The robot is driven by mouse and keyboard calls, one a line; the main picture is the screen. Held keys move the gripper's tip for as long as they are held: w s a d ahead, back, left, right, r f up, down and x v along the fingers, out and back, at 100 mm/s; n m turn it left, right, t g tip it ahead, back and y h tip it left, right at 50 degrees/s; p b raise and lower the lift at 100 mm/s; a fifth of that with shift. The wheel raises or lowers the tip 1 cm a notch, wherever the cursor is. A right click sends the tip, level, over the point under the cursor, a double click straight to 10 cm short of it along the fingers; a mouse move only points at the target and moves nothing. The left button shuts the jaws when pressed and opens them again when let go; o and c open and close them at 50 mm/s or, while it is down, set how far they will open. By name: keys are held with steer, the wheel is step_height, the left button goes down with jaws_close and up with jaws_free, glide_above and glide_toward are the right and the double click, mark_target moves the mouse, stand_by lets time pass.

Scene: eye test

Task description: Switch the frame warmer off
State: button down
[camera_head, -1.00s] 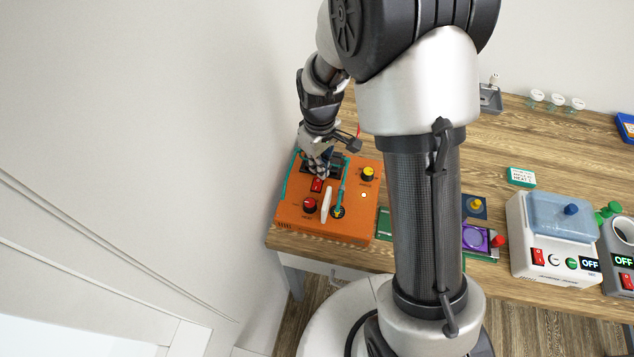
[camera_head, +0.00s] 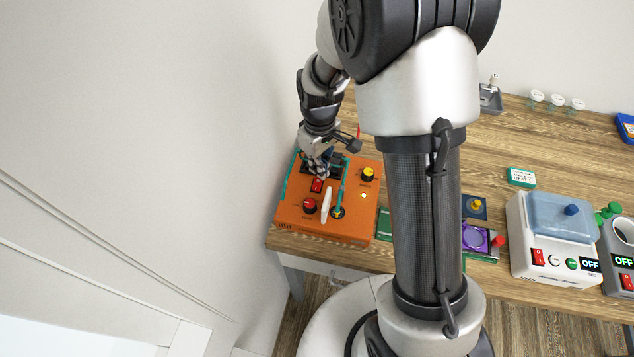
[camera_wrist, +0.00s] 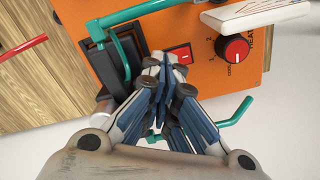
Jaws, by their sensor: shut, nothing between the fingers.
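The frame warmer appears to be the orange box (camera_head: 352,226) on the left end of the table. A red rocker switch (camera_head: 317,185) sits on its top panel; it also shows in the wrist view (camera_wrist: 181,54). I cannot tell which way the rocker is tipped. A red and black dial (camera_head: 310,205) is near the switch, with numbers around it in the wrist view (camera_wrist: 234,49). My gripper (camera_head: 321,171) is shut and empty just behind the switch. In the wrist view my fingertips (camera_wrist: 168,74) are beside the switch's near edge; contact is unclear.
Teal handles (camera_wrist: 128,13), a white lever (camera_head: 326,205) and a yellow knob (camera_head: 367,173) stand on the orange box close to my gripper. A wall is close on the left. A white device (camera_head: 555,245) with an OFF display stands at the right.

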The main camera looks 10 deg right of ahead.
mark_target(319, 179)
steer(key=shift+f+b, duration=0.4)
steer(key=shift+f, duration=0.15)
stand_by(0.4)
step_height(319, 179, up, 7)
steer(key=p, duration=0.5)
steer(key=shift+d, duration=0.1)
stand_by(0.4)
